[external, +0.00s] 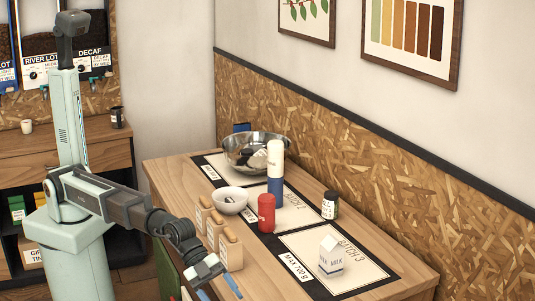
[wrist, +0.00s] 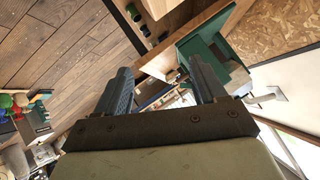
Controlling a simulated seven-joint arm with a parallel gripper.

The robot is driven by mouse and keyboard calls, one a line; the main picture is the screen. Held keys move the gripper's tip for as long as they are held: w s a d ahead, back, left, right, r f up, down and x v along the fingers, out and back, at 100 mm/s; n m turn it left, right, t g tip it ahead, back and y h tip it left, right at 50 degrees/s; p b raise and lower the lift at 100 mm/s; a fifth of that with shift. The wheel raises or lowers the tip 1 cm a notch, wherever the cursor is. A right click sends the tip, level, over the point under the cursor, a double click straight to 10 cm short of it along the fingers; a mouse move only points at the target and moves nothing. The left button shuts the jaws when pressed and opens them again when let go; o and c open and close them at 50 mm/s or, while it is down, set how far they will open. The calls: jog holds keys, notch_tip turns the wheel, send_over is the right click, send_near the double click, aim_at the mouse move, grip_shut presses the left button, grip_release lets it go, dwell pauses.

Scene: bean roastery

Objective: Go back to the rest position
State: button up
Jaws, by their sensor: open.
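My gripper (external: 219,290) hangs low at the front edge of the wooden table (external: 170,172), near the bottom of the external view. Its blue fingers are apart. In the wrist view my gripper (wrist: 160,68) shows both fingers spread with nothing held between them. The wrist view is tilted and looks past the fingers toward a wooden floor (wrist: 50,50) and a green panel (wrist: 205,45). None of the tabletop items can be made out in it.
The table holds a metal bowl (external: 240,158), white bowl (external: 232,207), white-and-blue cylinder (external: 275,160), red can (external: 266,213), dark jar (external: 329,205), milk carton (external: 331,258) and wooden-topped blocks (external: 231,252). The blocks stand close to my gripper. A shelf counter (external: 75,140) stands left.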

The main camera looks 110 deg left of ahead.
jog(key=s+a+f+n+g+y, duration=0.15)
jog(key=s+a+f+n, duration=0.45)
jog(key=f, duration=0.8)
jog(key=s+a+f+n+g, duration=0.3)
jog(key=s+f, duration=0.4)
jog(key=f, duration=0.7)
jog(key=s+a+f+n+g+y, duration=0.1)
jog(key=s+a+f+n+g, duration=0.15)
jog(key=s+a+f, duration=0.85)
jog(key=s+a+f+g+y, duration=0.2)
jog(key=s+a+f+g, duration=0.3)
jog(key=s+f, duration=0.75)
jog(key=s+a+g, duration=0.2)
jog(key=s+a, duration=0.1)
jog(key=s, duration=0.6)
jog(key=s+a+f+g, duration=0.1)
jog(key=s+a+g, duration=0.1)
jog(key=s, duration=0.8)
jog(key=shift+s+a+f, duration=0.15)
jog(key=shift+a+f, duration=0.05)
jog(key=shift+a, duration=0.7)
jog(key=shift+n, duration=0.25)
